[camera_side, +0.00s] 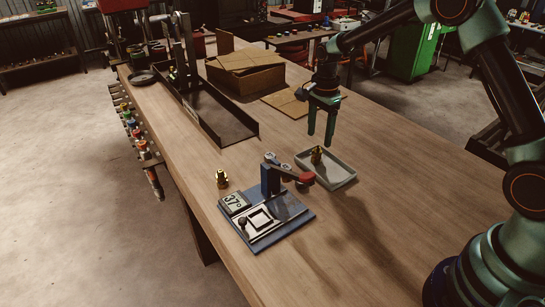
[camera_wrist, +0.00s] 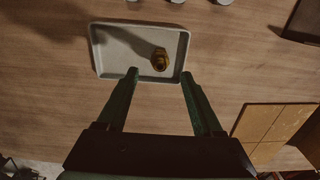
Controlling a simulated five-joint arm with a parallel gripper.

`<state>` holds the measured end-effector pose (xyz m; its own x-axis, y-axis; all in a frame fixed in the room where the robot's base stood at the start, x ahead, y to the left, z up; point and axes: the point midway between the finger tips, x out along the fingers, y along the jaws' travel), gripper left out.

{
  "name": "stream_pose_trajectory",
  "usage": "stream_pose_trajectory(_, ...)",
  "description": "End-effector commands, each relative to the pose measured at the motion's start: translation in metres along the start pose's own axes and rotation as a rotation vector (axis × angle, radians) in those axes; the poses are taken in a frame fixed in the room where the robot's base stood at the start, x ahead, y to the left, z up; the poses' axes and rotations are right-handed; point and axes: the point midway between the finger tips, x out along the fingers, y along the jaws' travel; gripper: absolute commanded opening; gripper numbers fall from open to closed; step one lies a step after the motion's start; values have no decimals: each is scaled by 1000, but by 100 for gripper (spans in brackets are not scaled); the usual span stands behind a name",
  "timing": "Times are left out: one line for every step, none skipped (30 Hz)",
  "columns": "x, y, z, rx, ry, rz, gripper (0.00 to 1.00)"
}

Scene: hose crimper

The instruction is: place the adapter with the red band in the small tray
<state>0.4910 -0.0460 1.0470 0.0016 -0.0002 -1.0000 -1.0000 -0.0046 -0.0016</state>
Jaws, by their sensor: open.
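A brass adapter (camera_side: 317,155) stands in the small grey tray (camera_side: 342,171), toward its far side. In the wrist view the adapter (camera_wrist: 160,60) is in the right part of the tray (camera_wrist: 112,65), apart from the rim. No red band can be made out on it at this size. A second brass adapter (camera_side: 222,180) stands on the table left of the blue device. My gripper (camera_side: 319,140) is open and empty, with its fingers pointing down above the tray. In the wrist view its fingertips (camera_wrist: 159,74) are spread at the tray's near edge, apart from the adapter.
A blue device (camera_side: 285,212) with a display and a red-ended lever stands close beside the tray. A long black tray (camera_side: 228,128), a cardboard box (camera_side: 245,75) and flat cardboard (camera_side: 287,103) lie farther back. The table right of the small tray is clear.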

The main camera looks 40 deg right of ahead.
Motion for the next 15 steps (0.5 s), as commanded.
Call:
stream_pose_trajectory(-12, -1, 0, 0, 0, -5, 68)
stream_pose_trajectory(-18, -1, 0, 0, 1, -6, 68)
stream_pose_trajectory(-26, -1, 0, 0, 0, -4, 68)
stream_pose_trajectory(-31, -1, 0, 0, 1, -5, 68)
stream_pose_trajectory(-36, -1, 0, 0, 0, -4, 68)
stream_pose_trajectory(-42, -1, 0, 0, 0, -4, 68)
stream_pose_trajectory(-46, -1, 0, 0, 0, -3, 68)
stream_pose_trajectory(-50, -1, 0, 0, 0, -3, 68)
stream_pose_trajectory(-54, -1, 0, 0, 0, -3, 68)
stream_pose_trajectory(-57, 0, 0, 0, 0, -1, 68)
stream_pose_trajectory(-59, 0, 0, 0, 0, -1, 68)
stream_pose_trajectory(-62, 0, 0, -1, 0, -2, 68)
stream_pose_trajectory(-64, 0, 0, -3, 0, -3, 68)
stream_pose_trajectory(-66, 0, 0, -10, 1, -5, 68)
stream_pose_trajectory(-70, 2, 1, -24, 1, -10, 68)
